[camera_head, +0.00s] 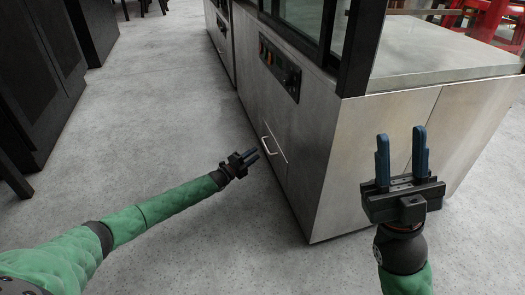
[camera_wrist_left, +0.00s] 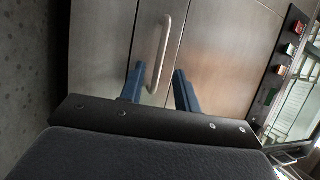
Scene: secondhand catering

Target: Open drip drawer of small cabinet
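The small steel cabinet (camera_head: 325,150) stands right of centre in the head view. A pale bar handle (camera_head: 265,145) sits low on its left face, beside a panel seam; it also shows in the left wrist view (camera_wrist_left: 165,45). The panel at the handle looks flush, so the drawer appears closed. My left gripper (camera_head: 258,154) points at the handle. Its blue fingers (camera_wrist_left: 160,72) are apart, with the handle's lower end between them in the wrist view. I cannot tell whether they touch it. My right gripper (camera_head: 401,136) is open and empty, in front of the cabinet's right-hand face.
A control panel (camera_head: 279,68) with coloured switches is above the handle. Dark glass framing (camera_head: 362,45) rises over the cabinet. Dark cabinets (camera_head: 40,75) stand at the far left. The grey floor (camera_head: 160,100) between is clear. Red chairs (camera_head: 490,20) are at the back right.

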